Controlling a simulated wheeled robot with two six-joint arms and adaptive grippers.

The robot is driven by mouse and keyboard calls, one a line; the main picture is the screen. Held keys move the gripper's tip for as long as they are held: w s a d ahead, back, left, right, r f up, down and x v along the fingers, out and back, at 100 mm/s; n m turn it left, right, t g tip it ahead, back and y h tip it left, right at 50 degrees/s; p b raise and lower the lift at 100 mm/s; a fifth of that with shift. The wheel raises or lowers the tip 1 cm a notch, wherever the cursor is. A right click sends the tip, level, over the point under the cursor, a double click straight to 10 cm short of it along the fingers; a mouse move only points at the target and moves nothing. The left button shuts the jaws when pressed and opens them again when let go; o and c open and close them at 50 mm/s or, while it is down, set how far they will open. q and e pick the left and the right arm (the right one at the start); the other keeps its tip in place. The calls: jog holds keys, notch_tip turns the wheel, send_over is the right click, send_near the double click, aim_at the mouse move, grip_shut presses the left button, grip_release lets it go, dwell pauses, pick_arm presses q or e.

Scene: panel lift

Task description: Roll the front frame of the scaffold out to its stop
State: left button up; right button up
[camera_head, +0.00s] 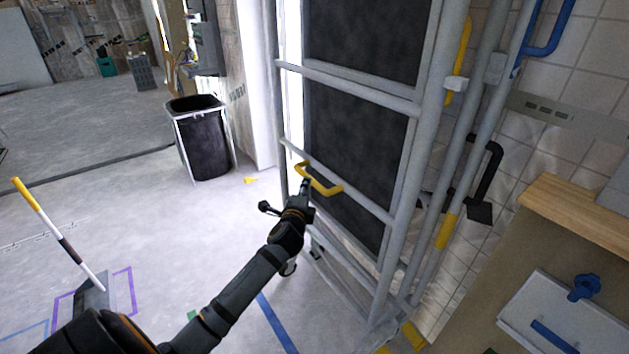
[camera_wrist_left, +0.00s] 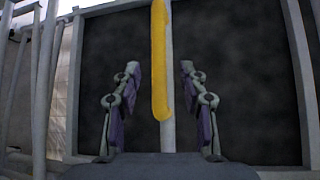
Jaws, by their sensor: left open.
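The scaffold's front frame (camera_head: 362,87) stands upright, a grey tube frame with dark panels behind its bars. A yellow handle (camera_head: 322,182) is fixed on one of its cross bars. My left gripper (camera_head: 303,187) is at the handle's left part in the head view. In the left wrist view the open fingers (camera_wrist_left: 160,85) stand on either side of the yellow handle (camera_wrist_left: 160,60), with a gap on both sides. The handle looks upright there, in front of a grey bar. My right gripper is not in view.
A black bin (camera_head: 203,140) stands left of the frame. A striped post (camera_head: 58,232) rises from the floor at left. A wooden-topped counter (camera_head: 580,213) stands at right, near the tiled wall. The floor (camera_head: 190,245) left of the frame is largely clear.

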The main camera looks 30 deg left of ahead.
aim_at(327, 176)
pick_arm(q)
jog(key=x, duration=0.8)
jog(key=shift+w, duration=0.2)
jog(key=shift+f, duration=0.1)
grip_shut()
